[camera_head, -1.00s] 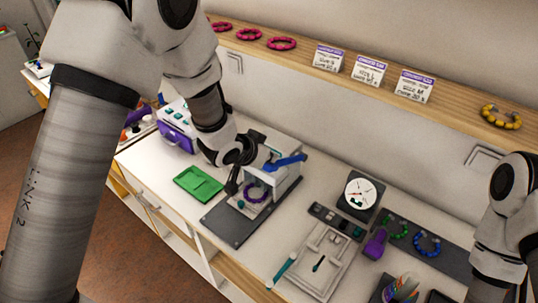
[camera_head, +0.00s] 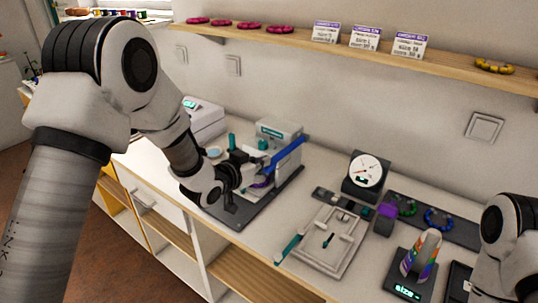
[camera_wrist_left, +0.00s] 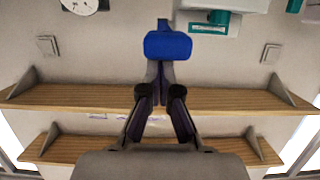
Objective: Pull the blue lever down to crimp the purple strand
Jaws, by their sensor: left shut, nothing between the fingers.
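The blue lever (camera_head: 288,149) is on the grey and white crimping press (camera_head: 282,133), slanting up to the right beside my left gripper. Its broad blue end (camera_wrist_left: 167,45) shows in the left wrist view just beyond my fingertips. My left gripper (camera_head: 250,172) is shut and empty, close to the lever; I cannot tell whether they touch. The purple strand (camera_head: 262,183) lies low at the press, partly hidden by my gripper. My right arm comes in at the right edge, but its gripper is out of view.
A dial gauge (camera_head: 366,171) and white tray (camera_head: 328,241) stand right of the press. A striped cone (camera_head: 424,247) stands near the front right. A wooden shelf (camera_head: 385,70) with bracelets and cards runs along the wall above.

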